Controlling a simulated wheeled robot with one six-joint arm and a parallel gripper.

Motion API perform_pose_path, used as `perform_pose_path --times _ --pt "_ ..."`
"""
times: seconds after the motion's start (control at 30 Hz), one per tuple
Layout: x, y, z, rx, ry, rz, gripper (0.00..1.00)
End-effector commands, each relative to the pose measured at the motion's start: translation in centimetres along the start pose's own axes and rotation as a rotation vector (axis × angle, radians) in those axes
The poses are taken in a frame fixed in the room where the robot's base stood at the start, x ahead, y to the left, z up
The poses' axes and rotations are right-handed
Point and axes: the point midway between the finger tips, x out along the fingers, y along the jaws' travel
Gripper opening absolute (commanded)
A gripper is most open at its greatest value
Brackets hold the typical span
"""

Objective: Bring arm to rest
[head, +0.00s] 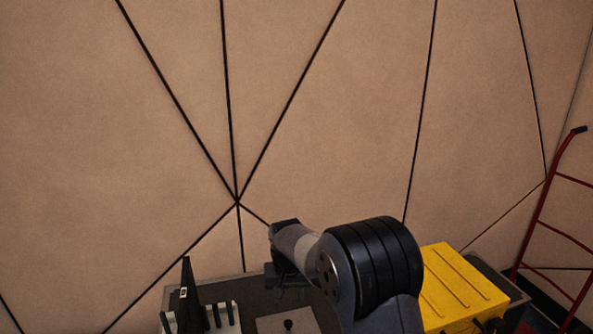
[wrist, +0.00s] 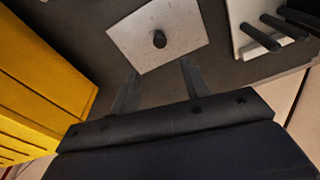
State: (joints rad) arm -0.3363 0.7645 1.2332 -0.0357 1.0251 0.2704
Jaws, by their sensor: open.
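My arm reaches forward over a dark-topped surface (head: 255,296) in the head view. My gripper (head: 284,284) is at the arm's far end, pointing down, and is partly hidden by the arm. In the wrist view my gripper (wrist: 160,68) has its two fingers spread apart with nothing between them. A pale square plate (head: 270,324) with a black knob lies just beyond the fingertips in the wrist view (wrist: 130,38). I cannot tell the exact height of the fingers above it.
A yellow ribbed box (head: 455,285) stands to the right of my arm. A pale rack (wrist: 243,16) with black pegs and a tall black piece (head: 187,285) sit at the left. A red hand truck (head: 546,200) stands far right. A tan panelled wall (head: 320,110) rises behind.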

Motion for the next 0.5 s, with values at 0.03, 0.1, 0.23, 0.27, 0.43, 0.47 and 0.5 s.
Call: perform_pose_path --times 0.03,0.1,0.23,0.27,0.43,0.47,0.5 --pt "0.4 0.0 0.1 0.0 -0.004 0.001 0.44" --pt "2.1 0.0 0.1 0.0 -0.006 0.001 0.44" --pt "4.7 0.0 0.1 0.0 -0.005 0.001 0.44" --pt "5.3 0.0 0.1 0.0 -0.006 0.001 0.44" --pt "8.7 0.0 0.1 0.0 -0.005 0.001 0.44" --pt "9.3 0.0 0.1 0.0 -0.005 0.001 0.44" --pt "10.1 0.0 0.1 0.0 -0.004 0.001 0.44"
